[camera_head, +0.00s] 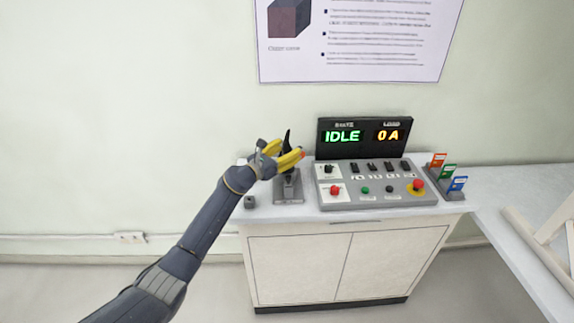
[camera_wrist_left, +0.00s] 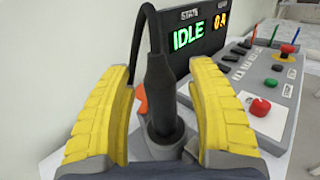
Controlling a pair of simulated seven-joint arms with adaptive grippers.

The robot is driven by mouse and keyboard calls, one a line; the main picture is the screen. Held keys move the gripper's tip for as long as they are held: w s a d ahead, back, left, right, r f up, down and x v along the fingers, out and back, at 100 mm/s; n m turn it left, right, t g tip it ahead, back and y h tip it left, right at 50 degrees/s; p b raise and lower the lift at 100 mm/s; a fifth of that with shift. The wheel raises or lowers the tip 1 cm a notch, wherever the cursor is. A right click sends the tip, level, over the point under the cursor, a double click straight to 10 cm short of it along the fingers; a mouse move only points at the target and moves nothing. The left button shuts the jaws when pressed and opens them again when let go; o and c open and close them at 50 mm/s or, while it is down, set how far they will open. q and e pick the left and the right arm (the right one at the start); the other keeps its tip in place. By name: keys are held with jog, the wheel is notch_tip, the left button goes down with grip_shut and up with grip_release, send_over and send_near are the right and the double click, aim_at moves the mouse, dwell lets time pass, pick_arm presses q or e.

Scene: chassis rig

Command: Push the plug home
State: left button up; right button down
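The black plug (camera_wrist_left: 161,88) stands close to upright between my left fingers, with a black cable (camera_wrist_left: 138,40) looping from its top. Its lower end meets a dark collar on the grey socket block (camera_head: 289,190); how deep it sits I cannot tell. In the head view the plug's dark top (camera_head: 287,139) rises above the fingers. My left gripper (camera_head: 290,158) is open, its yellow fingers on either side of the plug. In the left wrist view (camera_wrist_left: 160,105) a gap shows between each finger and the plug. My right gripper is in neither view.
A control panel (camera_head: 373,184) with buttons and switches stands right of the socket block. Its display (camera_head: 364,137) reads IDLE and 0 A. Coloured cards (camera_head: 448,172) stand farther right. A small dark block (camera_head: 249,202) lies at the cabinet top's left edge.

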pick_arm(q)
grip_shut()
jog(key=shift+r, duration=0.15)
dwell(0.4)
notch_tip(320, 180, up, 19)
jog(key=w+a+f, duration=0.3)
jog(key=a+f, duration=0.7)
jog(key=a, duration=0.3)
jog(key=shift+w+a+f, duration=0.15)
jog(key=shift+a, duration=0.2)
